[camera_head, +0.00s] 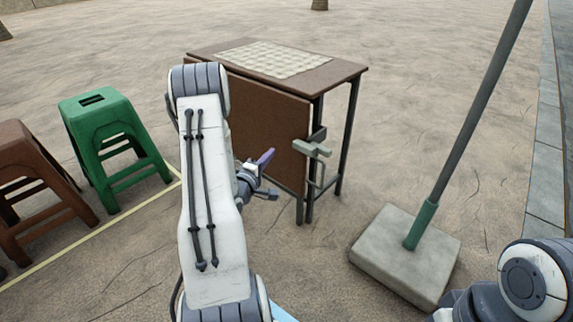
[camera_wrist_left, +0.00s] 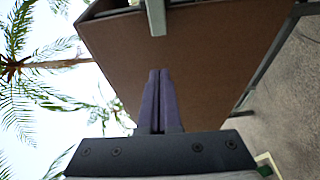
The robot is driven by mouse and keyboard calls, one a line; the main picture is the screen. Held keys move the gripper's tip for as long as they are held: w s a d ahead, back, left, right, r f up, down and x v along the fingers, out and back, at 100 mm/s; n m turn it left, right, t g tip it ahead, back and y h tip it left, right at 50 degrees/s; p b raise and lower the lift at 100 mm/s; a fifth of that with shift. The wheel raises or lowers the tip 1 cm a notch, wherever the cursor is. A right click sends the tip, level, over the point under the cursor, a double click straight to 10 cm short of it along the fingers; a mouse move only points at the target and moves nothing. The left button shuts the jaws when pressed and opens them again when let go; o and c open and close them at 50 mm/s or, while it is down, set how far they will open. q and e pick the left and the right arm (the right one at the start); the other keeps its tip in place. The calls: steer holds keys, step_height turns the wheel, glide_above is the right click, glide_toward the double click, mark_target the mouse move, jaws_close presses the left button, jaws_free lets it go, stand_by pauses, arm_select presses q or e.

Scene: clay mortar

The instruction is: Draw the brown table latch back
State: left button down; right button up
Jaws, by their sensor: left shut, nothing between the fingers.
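The brown folding table (camera_head: 262,118) stands ahead with its front leaf hanging down. Its latch (camera_head: 312,148), a pale grey-green bar, sits at the right edge of that leaf. My left gripper (camera_head: 268,155) has its purple fingers closed with nothing between them. It is in front of the leaf, to the left of the latch and apart from it. In the left wrist view the closed fingertips (camera_wrist_left: 159,73) point at the brown leaf (camera_wrist_left: 190,65), and a grey-green bar (camera_wrist_left: 155,18), apparently the latch, shows above them. My right gripper is out of view.
A checkered mat (camera_head: 275,59) lies on the tabletop. A green stool (camera_head: 105,120) and a brown stool (camera_head: 30,165) stand at the left. A pole on a square concrete base (camera_head: 385,240) stands to the right. The ground between table and base is clear.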

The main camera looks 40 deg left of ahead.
mark_target(304, 148)
arm_select(q)
steer(key=shift+s+a+f+n+y, duration=0.35)
steer(key=shift+s+a+n, duration=0.15)
steer(key=shift+s+a, duration=0.1)
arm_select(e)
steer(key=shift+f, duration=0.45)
arm_select(q)
steer(key=b+x, duration=0.4)
steer(key=x, duration=0.6)
steer(key=shift+w+d, duration=0.15)
steer(key=shift+w, duration=0.05)
steer(key=d, duration=0.1)
steer(key=d+b, duration=0.1)
steer(key=shift+s+d, duration=0.2)
steer(key=shift+d, duration=0.15)
steer(key=shift+d+b, duration=0.45)
steer(key=shift+d, duration=0.1)
steer(key=shift+s+d+r, duration=0.1)
steer(key=shift+r, duration=0.05)
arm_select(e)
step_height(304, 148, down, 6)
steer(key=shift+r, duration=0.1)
arm_select(q)
steer(key=shift+s, duration=0.1)
